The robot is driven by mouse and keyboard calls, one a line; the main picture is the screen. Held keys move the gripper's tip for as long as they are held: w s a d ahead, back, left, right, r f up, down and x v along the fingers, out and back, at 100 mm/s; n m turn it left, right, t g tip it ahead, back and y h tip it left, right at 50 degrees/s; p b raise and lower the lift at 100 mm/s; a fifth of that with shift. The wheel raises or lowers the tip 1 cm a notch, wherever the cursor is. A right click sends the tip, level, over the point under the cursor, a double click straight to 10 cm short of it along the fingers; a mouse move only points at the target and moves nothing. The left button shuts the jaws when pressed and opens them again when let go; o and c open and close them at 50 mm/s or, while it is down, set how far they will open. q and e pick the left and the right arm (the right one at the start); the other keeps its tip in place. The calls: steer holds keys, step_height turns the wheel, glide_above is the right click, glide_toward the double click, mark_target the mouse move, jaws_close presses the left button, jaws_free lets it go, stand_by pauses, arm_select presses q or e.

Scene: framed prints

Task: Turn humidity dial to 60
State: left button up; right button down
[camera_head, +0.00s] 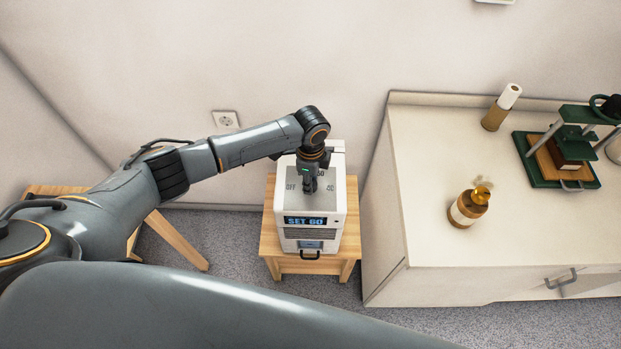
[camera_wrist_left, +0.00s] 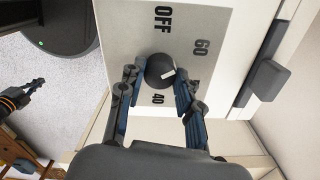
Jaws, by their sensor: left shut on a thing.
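The humidifier (camera_head: 336,211) is a white box with a grey top panel, and its front display (camera_head: 305,221) appears to read SET 60. In the left wrist view the black round dial (camera_wrist_left: 158,67) sits on the panel (camera_wrist_left: 125,40) among the marks OFF, 60 and 40. Its white pointer mark is angled roughly toward the 60 mark (camera_wrist_left: 201,47). My left gripper (camera_head: 310,186) comes down from above; in the wrist view its fingers (camera_wrist_left: 158,82) are shut on the dial from both sides. My right gripper (camera_wrist_left: 35,87) shows small at the left of the wrist view; its jaw state is unclear.
The humidifier stands on a small wooden stool (camera_head: 268,243). A wall socket (camera_head: 225,119) is behind my left arm.

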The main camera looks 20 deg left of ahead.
stand_by(0.5)
arm_select(q)
steer(key=o, duration=1.1)
steer(key=shift+o, duration=0.2)
step_height(320, 180, up, 12)
